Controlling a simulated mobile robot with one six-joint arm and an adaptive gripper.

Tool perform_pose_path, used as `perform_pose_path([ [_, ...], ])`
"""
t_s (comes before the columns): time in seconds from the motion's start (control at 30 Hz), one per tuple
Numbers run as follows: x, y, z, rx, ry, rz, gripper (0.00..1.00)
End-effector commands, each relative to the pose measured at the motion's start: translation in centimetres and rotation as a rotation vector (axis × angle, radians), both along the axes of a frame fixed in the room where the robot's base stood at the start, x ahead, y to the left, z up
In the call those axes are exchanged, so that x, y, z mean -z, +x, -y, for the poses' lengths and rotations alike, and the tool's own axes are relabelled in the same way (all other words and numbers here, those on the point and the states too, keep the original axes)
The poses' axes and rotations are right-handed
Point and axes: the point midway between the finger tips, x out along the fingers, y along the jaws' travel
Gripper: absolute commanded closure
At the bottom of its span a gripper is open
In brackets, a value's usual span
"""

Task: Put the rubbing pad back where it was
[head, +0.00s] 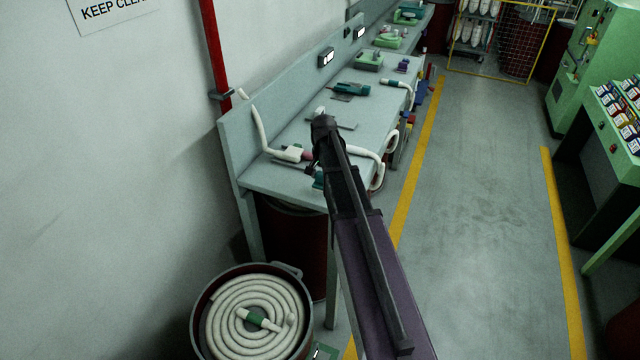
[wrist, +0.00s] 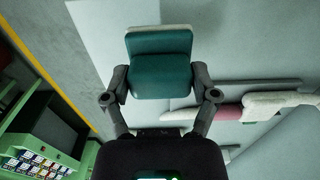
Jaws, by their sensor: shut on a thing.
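My gripper (wrist: 160,92) is shut on a teal block with a pale layer along its far edge, which looks like the rubbing pad (wrist: 160,66). One finger presses on each side of it. In the head view my arm reaches over the near end of the pale bench (head: 285,185), and my gripper (head: 317,168) is mostly hidden behind the arm. A small teal part of the pad (head: 318,181) shows beside it. The wrist view has the pad over a pale flat surface; I cannot tell its height above it.
A white hose tool (head: 288,153) with a pinkish end lies left of my gripper; the wrist view shows it too (wrist: 280,103). A white hose (head: 370,155) hangs at the bench's right edge. A teal tool (head: 350,88) lies farther along. A hose drum (head: 250,310) stands below.

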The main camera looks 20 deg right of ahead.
Motion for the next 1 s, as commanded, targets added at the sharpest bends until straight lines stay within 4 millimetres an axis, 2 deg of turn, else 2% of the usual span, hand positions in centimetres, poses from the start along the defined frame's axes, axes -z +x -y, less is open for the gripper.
perform_pose_path([
  [0.27,0.2,1.4,-0.6,-0.001,0.0,0.0,0.62],
  [0.6,3.2,1.2,-0.5,0.001,0.0,0.0,0.62],
  [1.0,3.6,1.2,-0.5,0.001,0.0,0.0,0.62],
])
